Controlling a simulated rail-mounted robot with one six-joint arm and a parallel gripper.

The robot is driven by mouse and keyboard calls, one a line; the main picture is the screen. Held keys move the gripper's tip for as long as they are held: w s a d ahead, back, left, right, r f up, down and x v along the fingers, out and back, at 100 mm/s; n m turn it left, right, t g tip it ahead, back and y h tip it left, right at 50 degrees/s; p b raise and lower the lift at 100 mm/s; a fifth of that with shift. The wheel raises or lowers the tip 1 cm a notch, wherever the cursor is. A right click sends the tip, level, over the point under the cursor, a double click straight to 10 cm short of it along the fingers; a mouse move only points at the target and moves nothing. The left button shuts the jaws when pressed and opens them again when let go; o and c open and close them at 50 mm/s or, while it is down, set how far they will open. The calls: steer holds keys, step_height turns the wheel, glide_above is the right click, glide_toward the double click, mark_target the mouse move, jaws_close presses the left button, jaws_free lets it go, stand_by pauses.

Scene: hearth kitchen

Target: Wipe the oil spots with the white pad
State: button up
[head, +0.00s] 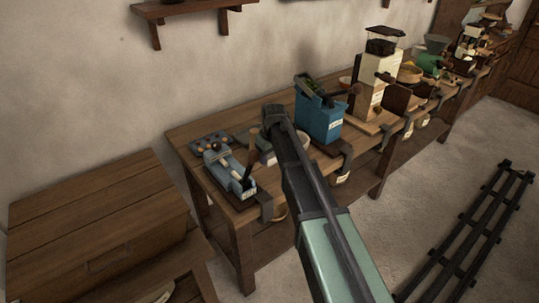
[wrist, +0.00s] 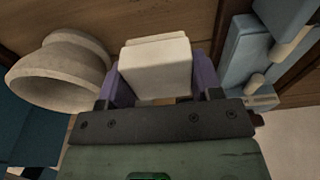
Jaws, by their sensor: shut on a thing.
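The white pad (wrist: 157,68) is a pale block in the wrist view. My gripper (wrist: 160,80) is shut on it, with a purple finger on each side. Wood shows beyond the pad, but I cannot tell whether the pad touches it. In the head view my dark arm reaches over the near part of the bench and hides the gripper and pad. I cannot make out any oil spots in either view.
A cream bowl (wrist: 62,72) lies left of the pad and a blue device (wrist: 245,50) to its right. A wooden chest (head: 95,215) stands left.

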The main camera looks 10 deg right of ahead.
step_height(320, 180, up, 3)
steer(key=p, duration=0.3)
steer(key=shift+r, duration=0.1)
stand_by(0.4)
